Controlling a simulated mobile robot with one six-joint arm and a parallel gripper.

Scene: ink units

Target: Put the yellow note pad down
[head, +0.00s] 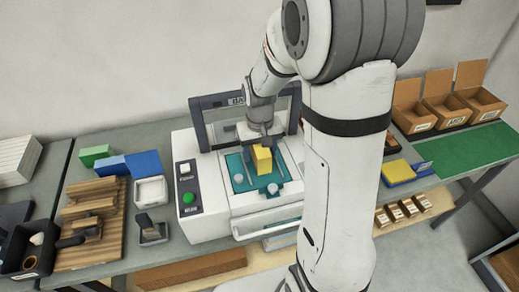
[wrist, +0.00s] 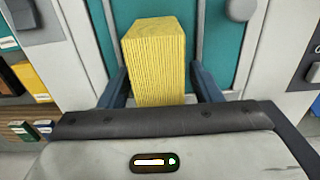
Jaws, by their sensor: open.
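The yellow note pad (wrist: 157,62) is a ribbed upright block standing on the teal plate (wrist: 205,40) of the white machine. In the head view the yellow note pad (head: 262,159) sits near the middle of the teal plate (head: 238,187). My gripper (wrist: 160,88) is open, with one dark blue finger on each side of the pad. A narrow gap shows beside the pad in the wrist view. In the head view my gripper (head: 261,142) is directly above and around the pad, and its fingertips are partly hidden.
The white machine (head: 205,213) has a green button (head: 188,198) and a dark raised frame. Small grey knobs (head: 238,179) stand on the plate. At left are a wooden rack (head: 92,215) and coloured boxes. At right are a yellow block (head: 398,171), a green mat (head: 468,150) and cardboard bins.

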